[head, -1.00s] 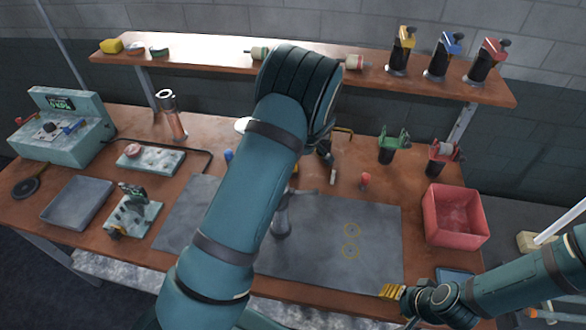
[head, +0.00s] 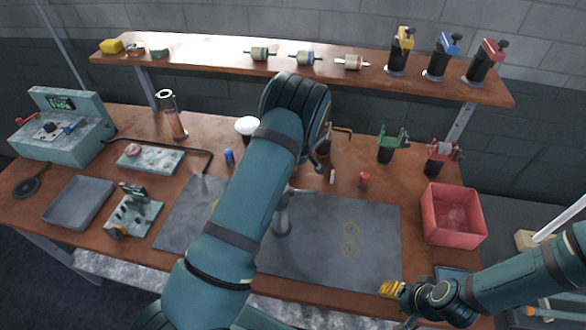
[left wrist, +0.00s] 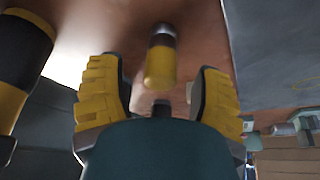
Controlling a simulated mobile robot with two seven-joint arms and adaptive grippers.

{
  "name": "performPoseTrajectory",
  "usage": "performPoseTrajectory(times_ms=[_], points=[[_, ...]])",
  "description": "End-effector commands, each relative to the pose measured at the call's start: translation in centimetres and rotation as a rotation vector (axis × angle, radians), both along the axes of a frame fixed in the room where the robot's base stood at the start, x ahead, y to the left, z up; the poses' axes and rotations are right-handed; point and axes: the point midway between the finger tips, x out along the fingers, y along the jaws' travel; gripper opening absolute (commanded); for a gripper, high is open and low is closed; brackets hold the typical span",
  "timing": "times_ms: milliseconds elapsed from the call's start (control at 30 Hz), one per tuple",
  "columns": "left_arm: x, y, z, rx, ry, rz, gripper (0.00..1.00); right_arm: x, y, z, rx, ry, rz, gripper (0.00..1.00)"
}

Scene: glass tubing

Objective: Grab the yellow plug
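In the left wrist view a yellow plug (left wrist: 160,68) with a dark band and a paler end lies over the brown bench. My left gripper (left wrist: 158,88) is open. Its two yellow ridged fingers stand to either side of the plug, with visible gaps; neither appears to touch it. In the head view my left arm hides the left gripper's fingers, and I cannot make out the yellow plug there. My right gripper (head: 391,289) is low at the right, near the bench's front edge; its finger opening is unclear.
A blue plug (head: 229,157), a red plug (head: 364,180) and a small white piece (head: 332,176) stand on the bench near my left arm. A red bin (head: 453,216) is at the right. The shelf (head: 210,56) behind holds spools and clamps. The grey mat (head: 340,222) has clear room.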

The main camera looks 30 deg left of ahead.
Motion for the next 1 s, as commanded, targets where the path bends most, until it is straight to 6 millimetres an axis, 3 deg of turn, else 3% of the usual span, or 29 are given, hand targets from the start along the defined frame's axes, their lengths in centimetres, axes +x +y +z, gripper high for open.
performPoseTrajectory(times_ms=[33,167,200,667,767,1000], points=[[0.0,0.0,0.0,0.0,0.0,0.0,0.5,0.0,0.0,0.0,0.0,0.0,0.0,0.47],[0.0,0.0,0.0,0.0,0.0,0.0,0.04,0.0,0.0,0.0,0.0,0.0,0.0,0.47],[0.0,0.0,0.0,0.0,0.001,0.0,0.0,0.0,0.0,0.0,0.0,0.0,0.0,0.47],[0.0,0.0,0.3,0.0,0.001,0.0,0.0,0.0,0.0,0.0,0.0,0.0,0.0,0.47],[0.0,0.0,1.4,0.001,-0.001,0.0,0.0,0.0,0.0,-0.2,0.0,0.0,0.0,0.47],[0.1,-0.1,6.0,-0.001,-0.004,0.001,0.0,0.0,0.0,-0.5,0.0,0.0,-0.001,0.47]])
